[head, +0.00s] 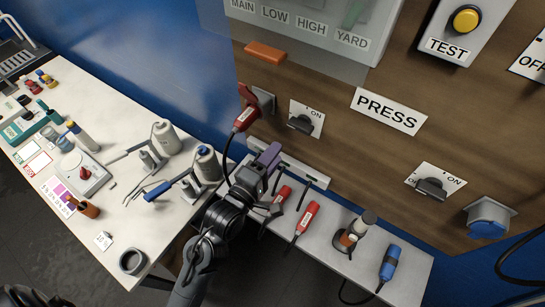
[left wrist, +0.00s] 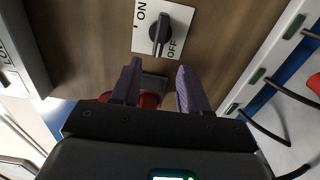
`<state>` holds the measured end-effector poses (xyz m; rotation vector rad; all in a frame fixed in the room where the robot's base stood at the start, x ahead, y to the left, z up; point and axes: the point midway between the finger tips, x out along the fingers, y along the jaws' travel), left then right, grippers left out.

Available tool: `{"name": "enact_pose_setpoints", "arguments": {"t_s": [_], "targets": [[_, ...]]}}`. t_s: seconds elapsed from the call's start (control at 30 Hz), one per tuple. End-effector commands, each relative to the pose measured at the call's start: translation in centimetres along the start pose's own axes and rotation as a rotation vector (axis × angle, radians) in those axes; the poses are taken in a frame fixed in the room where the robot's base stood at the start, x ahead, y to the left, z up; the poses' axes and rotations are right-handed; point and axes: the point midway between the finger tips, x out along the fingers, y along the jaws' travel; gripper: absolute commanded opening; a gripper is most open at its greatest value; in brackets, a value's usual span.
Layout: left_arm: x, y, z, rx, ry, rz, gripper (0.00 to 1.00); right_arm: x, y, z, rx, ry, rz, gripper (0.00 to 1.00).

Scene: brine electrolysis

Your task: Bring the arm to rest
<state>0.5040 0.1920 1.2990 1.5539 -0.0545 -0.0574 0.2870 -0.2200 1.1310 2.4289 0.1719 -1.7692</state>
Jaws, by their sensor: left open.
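My left gripper (head: 268,156) has purple fingers and is in front of the wooden panel, below a black rotary switch (head: 301,123) on a white ON plate. In the left wrist view the fingers (left wrist: 158,88) are apart, with nothing seen held between them. The switch (left wrist: 159,34) with its ON and OFF marks is beyond the fingertips there. A red plug (head: 245,117) sits at a grey socket on the panel, up and left of the gripper; red parts (left wrist: 150,99) also show behind the fingers in the wrist view. My right gripper is not in view.
A white bench (head: 115,222) at the left holds electrodes on stands, bottles and a control box. A lower shelf (head: 330,262) carries red-handled tools, a brown bottle and a blue connector (head: 390,262). The PRESS sign (head: 389,111) and a second switch (head: 432,188) are further right.

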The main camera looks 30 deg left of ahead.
Motion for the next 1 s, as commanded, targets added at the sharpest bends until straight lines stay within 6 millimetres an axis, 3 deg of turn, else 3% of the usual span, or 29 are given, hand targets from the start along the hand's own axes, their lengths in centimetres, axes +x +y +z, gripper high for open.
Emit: {"name": "enact_pose_setpoints", "arguments": {"t_s": [0.37, 0.53, 0.67, 0.87, 1.0], "targets": [[0.0, 0.0, 0.0, 0.000, 0.000, -0.003, 0.45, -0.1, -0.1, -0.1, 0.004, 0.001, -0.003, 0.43], [-1.4, -0.6, 0.1, 0.033, -0.018, -0.054, 0.45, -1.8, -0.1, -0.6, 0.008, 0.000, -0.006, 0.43], [-4.6, -1.2, 0.4, 0.150, -0.071, -0.189, 0.45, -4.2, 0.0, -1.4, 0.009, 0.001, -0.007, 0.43], [-10.7, -5.6, 0.2, 0.629, -0.258, -0.566, 0.45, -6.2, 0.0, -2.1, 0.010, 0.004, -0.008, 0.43], [-15.3, -7.9, -0.4, 0.968, -0.487, -0.785, 0.45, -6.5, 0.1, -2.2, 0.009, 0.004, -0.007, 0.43]]}}
